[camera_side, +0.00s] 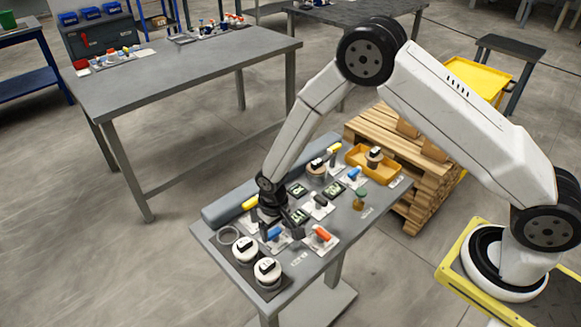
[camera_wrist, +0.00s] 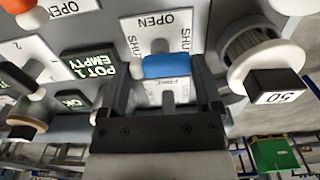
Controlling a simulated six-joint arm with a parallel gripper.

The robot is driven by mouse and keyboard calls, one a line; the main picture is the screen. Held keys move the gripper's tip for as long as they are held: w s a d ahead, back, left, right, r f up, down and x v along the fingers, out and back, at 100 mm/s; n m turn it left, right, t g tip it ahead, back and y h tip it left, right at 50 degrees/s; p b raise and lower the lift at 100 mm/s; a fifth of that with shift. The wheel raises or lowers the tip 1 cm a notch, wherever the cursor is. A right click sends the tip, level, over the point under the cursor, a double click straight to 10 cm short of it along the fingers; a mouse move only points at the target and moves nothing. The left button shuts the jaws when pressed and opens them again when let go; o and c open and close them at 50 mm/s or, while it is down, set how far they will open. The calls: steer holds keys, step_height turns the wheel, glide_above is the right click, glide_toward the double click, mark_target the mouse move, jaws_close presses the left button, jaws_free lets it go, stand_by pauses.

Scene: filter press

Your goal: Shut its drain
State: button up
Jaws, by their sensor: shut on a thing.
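A blue valve handle (camera_wrist: 167,66) sits on a white plate (camera_wrist: 150,24) marked OPEN and SHUT in the wrist view. The blue handle also shows near the front of the bench in the side view (camera_side: 273,233). My gripper (camera_wrist: 163,88) has a finger on each side of the blue handle and is shut on it. In the side view my gripper (camera_side: 270,205) points down over the handle. A dark display (camera_wrist: 92,68) beside it reads POT 1 EMPTY. I cannot read which mark the handle points to.
An orange handle (camera_side: 322,233) stands to the right on its own plate. Two white pots (camera_side: 268,271) with black tops stand at the front left corner. A grey cylinder (camera_side: 222,208) runs along the left edge. A yellow tray (camera_side: 385,167) lies at the far end.

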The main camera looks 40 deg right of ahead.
mark_target(276, 230)
steer(key=o, duration=1)
steer(key=shift+o, duration=0.2)
steer(key=shift+r, duration=0.15)
steer(key=shift+r, duration=3.8)
steer(key=shift+d+r, duration=0.15)
steer(key=shift+r, duration=0.05)
steer(key=s+d+r+t, duration=0.2)
steer(key=s+d+r, duration=0.9)
steer(key=s, duration=0.4)
steer(key=shift+d+r+t, duration=0.3)
steer(key=shift+d+r, duration=0.05)
steer(key=shift+d, duration=0.15)
